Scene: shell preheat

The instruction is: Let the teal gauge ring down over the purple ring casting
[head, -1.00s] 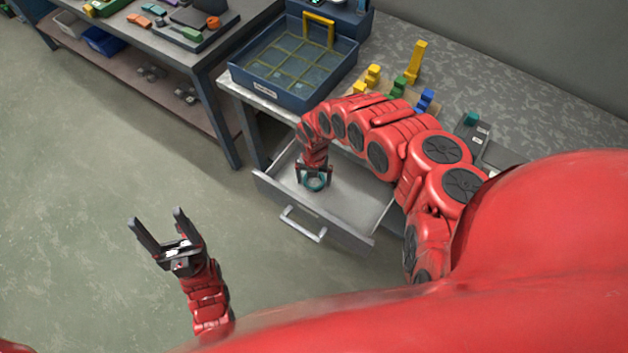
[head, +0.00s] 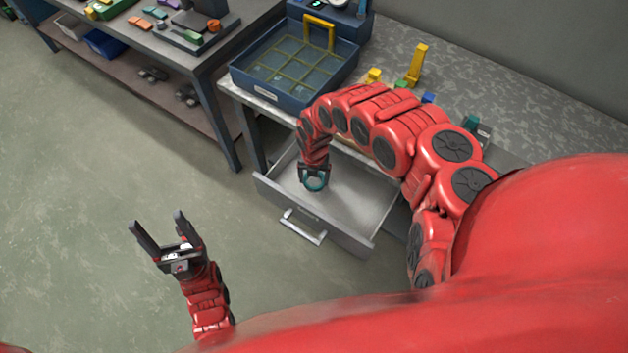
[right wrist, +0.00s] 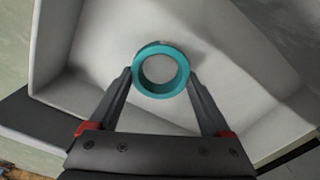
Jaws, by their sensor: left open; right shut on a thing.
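The teal gauge ring (head: 314,182) is held by my right gripper (head: 314,174) over the open drawer (head: 350,202) in the head view. In the right wrist view the teal ring (right wrist: 161,71) sits between the two fingertips (right wrist: 160,80), with the pale drawer floor behind it. My right gripper is shut on the ring. My left gripper (head: 160,232) is open and empty above the floor at the lower left. I cannot make out the purple ring casting in either view.
A blue tray with a yellow grid (head: 292,72) stands on the workbench behind the drawer. Several yellow, green and blue blocks lie on the bench, partly behind my right arm. Another table (head: 160,38) stands at the upper left. The floor around my left gripper is clear.

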